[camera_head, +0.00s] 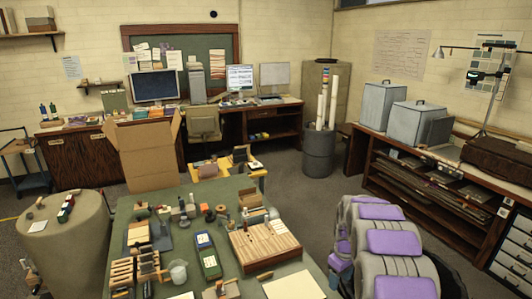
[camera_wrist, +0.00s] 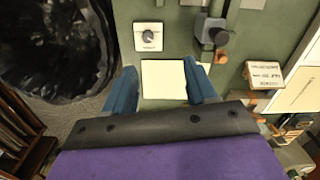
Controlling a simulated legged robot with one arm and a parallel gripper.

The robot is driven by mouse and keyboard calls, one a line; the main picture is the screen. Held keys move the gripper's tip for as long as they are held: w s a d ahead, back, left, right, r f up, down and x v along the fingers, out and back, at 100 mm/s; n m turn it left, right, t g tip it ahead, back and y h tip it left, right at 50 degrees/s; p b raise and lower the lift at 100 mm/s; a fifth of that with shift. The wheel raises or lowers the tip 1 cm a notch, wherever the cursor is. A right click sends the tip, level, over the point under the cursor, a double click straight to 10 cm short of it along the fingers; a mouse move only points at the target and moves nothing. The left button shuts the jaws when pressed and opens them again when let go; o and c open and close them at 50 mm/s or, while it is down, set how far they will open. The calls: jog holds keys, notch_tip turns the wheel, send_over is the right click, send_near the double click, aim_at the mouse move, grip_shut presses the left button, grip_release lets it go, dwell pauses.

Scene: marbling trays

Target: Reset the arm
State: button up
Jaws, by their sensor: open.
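My gripper (camera_wrist: 160,68) shows in the wrist view with its two blue fingers spread apart. Nothing is held between them. A white square card (camera_wrist: 164,80) lies on the green surface (camera_wrist: 137,12) beyond the fingers and shows in the gap. Purple and grey parts of my own body fill the bottom of the wrist view. In the head view, my purple and grey parts (camera_head: 384,242) are at the lower right, beside the green table (camera_head: 122,212). I cannot make out the fingers in the head view.
A dark bin (camera_head: 319,154) with rolls stands on open floor.

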jog(key=s+a+r+m, duration=0.1)
jog(key=s+a+r, duration=0.1)
jog(key=s+r, duration=0.3)
jog(key=s+a+r+m+b, duration=0.1)
jog(key=s+a+r, duration=0.2)
jog(key=s, duration=0.4)
jog(key=s+a+r+m, duration=0.1)
jog(key=s+a+r, duration=0.1)
jog(key=s+r, duration=0.35)
jog(key=s+a+m+b, duration=0.1)
jog(key=s+a, duration=0.1)
jog(key=s, duration=1.1)
jog(key=s+a+m+g, duration=0.1)
jog(key=s+a+m, duration=0.1)
jog(key=s, duration=1.1)
jog(key=shift+s+a+m+g+b, duration=0.2)
jog(key=shift+s+m+g+b, duration=0.1)
jog(key=shift+s+b, duration=0.1)
jog(key=shift+w+d, duration=0.1)
